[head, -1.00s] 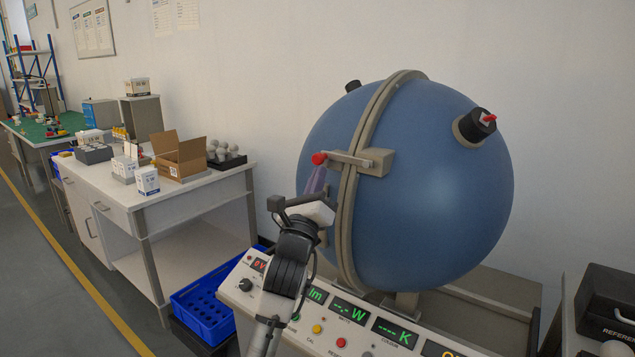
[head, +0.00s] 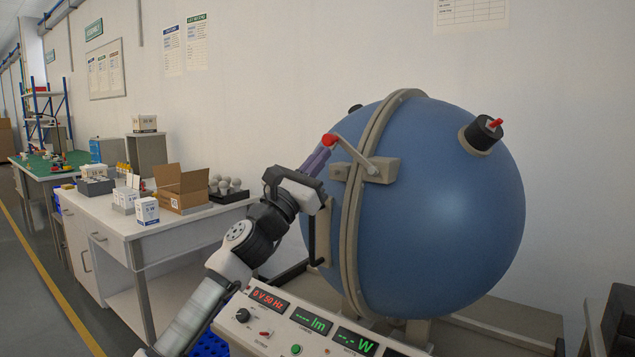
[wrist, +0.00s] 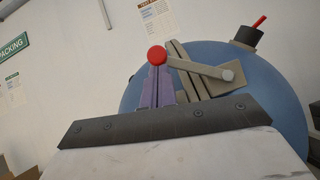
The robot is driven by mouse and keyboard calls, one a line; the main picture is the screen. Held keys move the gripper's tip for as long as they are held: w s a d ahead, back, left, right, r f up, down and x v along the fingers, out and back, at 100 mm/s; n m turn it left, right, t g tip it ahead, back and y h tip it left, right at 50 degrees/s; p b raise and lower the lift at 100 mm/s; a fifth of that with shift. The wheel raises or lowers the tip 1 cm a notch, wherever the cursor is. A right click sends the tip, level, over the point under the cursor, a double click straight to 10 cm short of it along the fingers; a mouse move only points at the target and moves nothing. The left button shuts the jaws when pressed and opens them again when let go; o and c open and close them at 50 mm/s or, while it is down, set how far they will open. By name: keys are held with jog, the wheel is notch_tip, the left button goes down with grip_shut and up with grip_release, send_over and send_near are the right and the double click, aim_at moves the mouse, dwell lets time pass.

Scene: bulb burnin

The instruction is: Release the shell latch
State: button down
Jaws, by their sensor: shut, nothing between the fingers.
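The shell latch is a grey lever (head: 354,154) with a red knob (head: 331,140), pivoted on a grey block (head: 381,170) on the blue sphere (head: 450,220). The lever is tilted, its knob end raised to the upper left of the pivot. My gripper (head: 325,150) has purple fingers, closed together, with their tips at the underside of the red knob. In the wrist view the fingers (wrist: 157,85) point up at the knob (wrist: 157,55) and overlap its lower edge. I cannot tell for sure whether they touch it. Nothing shows between the fingers.
A control panel (head: 300,335) with lit displays stands in front of the sphere. A bench (head: 185,228) at left holds a cardboard box (head: 183,187), bulbs (head: 226,184) and small cartons. A black knob with a red lever (head: 483,132) sits on the sphere's upper right.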

aim_at(324, 143)
jog(key=r+m+g+h, duration=0.1)
jog(key=m, duration=0.1)
jog(key=r+m+g+h, duration=0.1)
jog(key=m+g, duration=0.1)
jog(key=m, duration=0.1)
jog(key=d+r+m+g+h, duration=0.1)
jog(key=m+g, duration=0.1)
jog(key=m, duration=0.1)
jog(key=shift+s+r+b, duration=0.2)
jog(key=shift+s+b, duration=0.15)
jog(key=shift+b, duration=0.05)
jog(key=shift+s+d+r+m+g+h, duration=0.2)
jog(key=shift+d+r+m+g, duration=0.15)
jog(key=shift+m+g, duration=0.5)
jog(key=shift+s+d+r+m+g+h, duration=0.15)
jog(key=shift+d+r+m+g, duration=0.15)
jog(key=shift+m+g, duration=0.5)
jog(key=shift+s+d+r+m+g+h, duration=0.1)
jog(key=shift+s+d+r+m+g, duration=0.25)
jog(key=shift+m, duration=0.8)
jog(key=shift+w, duration=0.1)
